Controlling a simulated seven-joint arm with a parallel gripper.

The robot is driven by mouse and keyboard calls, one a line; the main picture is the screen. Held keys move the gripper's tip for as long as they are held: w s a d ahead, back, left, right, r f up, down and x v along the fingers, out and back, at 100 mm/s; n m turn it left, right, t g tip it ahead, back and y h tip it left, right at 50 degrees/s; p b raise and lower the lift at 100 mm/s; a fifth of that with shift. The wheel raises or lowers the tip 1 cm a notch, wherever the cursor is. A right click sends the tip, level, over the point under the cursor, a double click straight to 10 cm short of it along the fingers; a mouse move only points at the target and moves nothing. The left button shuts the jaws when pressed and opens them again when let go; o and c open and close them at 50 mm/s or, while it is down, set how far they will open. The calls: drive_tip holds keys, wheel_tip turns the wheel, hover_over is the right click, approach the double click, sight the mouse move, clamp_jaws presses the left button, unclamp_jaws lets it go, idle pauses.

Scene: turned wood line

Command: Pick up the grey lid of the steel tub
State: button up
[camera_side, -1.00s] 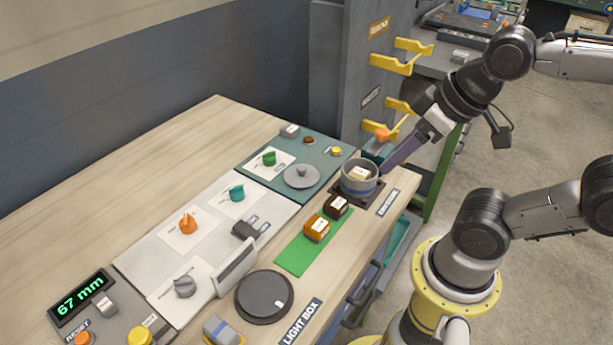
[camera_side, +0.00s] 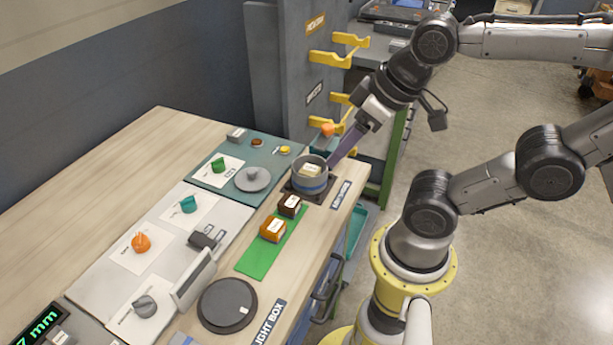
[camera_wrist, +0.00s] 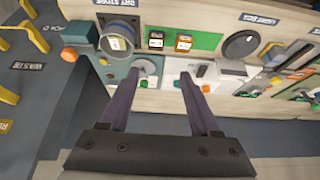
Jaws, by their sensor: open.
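The grey lid (camera_side: 253,179) is a round disc with a small knob, lying flat on the teal mat to the left of the steel tub (camera_side: 311,185). In the wrist view the lid (camera_wrist: 148,66) shows just beyond my left finger's tip, partly covered by it. The tub stands uncovered on a dark square, with a pale labelled block (camera_side: 311,170) inside; the tub also shows in the wrist view (camera_wrist: 115,45). My gripper (camera_wrist: 160,76) is open with nothing between its fingers. In the side view its fingers (camera_side: 332,161) appear beside the tub's right rim; their height is unclear.
A black round plate (camera_side: 220,300) lies nearer the front. A grey post (camera_side: 277,75) with yellow hooks (camera_side: 330,58) rises behind the tub. Bare wood lies at the left.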

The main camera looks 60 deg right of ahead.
drive_tip(key=shift+o, duration=0.3)
idle(0.5)
drive_tip(key=w+r+n, duration=0.4)
drive_tip(key=n, duration=0.5)
drive_tip(key=n+g+h, duration=0.1)
drive_tip(key=n+g, duration=0.4)
drive_tip(key=n, duration=0.6)
hover_over(251, 170)
drive_tip(key=a, duration=0.2)
wheel_tip(251, 170, down, 7)
drive_tip(key=f, duration=0.4)
drive_tip(key=d+f, duration=0.1)
drive_tip(key=f, duration=0.4)
drive_tip(key=d+f, duration=0.1)
drive_tip(key=f, duration=0.4)
clamp_jaws()
